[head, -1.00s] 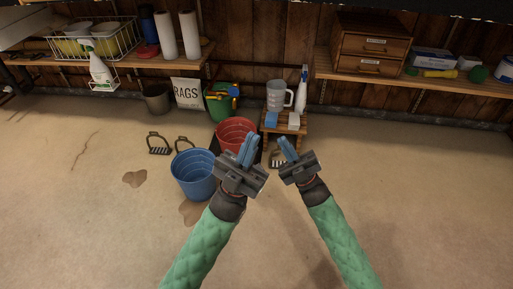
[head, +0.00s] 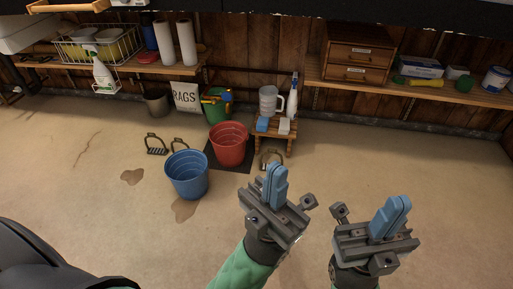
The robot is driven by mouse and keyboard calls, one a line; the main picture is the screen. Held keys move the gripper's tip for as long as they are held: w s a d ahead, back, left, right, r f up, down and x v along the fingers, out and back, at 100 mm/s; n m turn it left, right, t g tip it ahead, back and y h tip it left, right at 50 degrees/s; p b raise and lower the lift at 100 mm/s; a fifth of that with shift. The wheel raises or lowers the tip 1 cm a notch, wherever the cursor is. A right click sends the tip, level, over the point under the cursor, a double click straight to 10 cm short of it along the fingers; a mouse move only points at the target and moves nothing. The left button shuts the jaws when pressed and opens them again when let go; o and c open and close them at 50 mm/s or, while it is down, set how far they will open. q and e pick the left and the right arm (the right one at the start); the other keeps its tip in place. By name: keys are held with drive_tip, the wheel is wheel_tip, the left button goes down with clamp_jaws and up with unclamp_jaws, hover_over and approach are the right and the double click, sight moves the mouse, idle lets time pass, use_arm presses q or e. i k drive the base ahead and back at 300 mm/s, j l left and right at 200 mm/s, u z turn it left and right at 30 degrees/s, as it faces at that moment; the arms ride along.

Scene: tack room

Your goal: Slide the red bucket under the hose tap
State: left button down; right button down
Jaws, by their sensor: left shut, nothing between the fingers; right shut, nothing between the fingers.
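The red bucket (head: 229,154) stands upright on a dark mat (head: 247,154) on the floor, left of a small wooden stool. No hose tap can be made out in the head view. My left gripper (head: 277,180) is shut and empty, lower in the picture and to the right of the red bucket, apart from it. My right gripper (head: 393,215) is shut and empty, further right over bare floor. Neither gripper touches a bucket.
A blue bucket (head: 187,178) stands front left of the red one. The stool (head: 276,135) carries a jug (head: 269,100) and a spray bottle. Stirrups (head: 156,146) lie on the floor. A green bucket (head: 217,109) stands behind. Floor at right is clear.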

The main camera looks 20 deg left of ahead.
sight(229, 139)
drive_tip(key=j+z, duration=0.8)
drive_tip(key=k+j+z, duration=0.1)
drive_tip(key=j+z, duration=0.35)
drive_tip(key=k+j+z, duration=0.1)
drive_tip(key=j+z, duration=0.3)
drive_tip(key=k+j, duration=0.3)
drive_tip(key=j, duration=0.2)
drive_tip(key=k+j+z, duration=0.1)
drive_tip(key=k+j, duration=0.15)
drive_tip(key=j, duration=0.25)
drive_tip(key=k+j+z, duration=0.1)
drive_tip(key=k+j, duration=0.2)
drive_tip(key=j, duration=0.15)
drive_tip(key=k+j, duration=0.3)
drive_tip(key=j, duration=0.15)
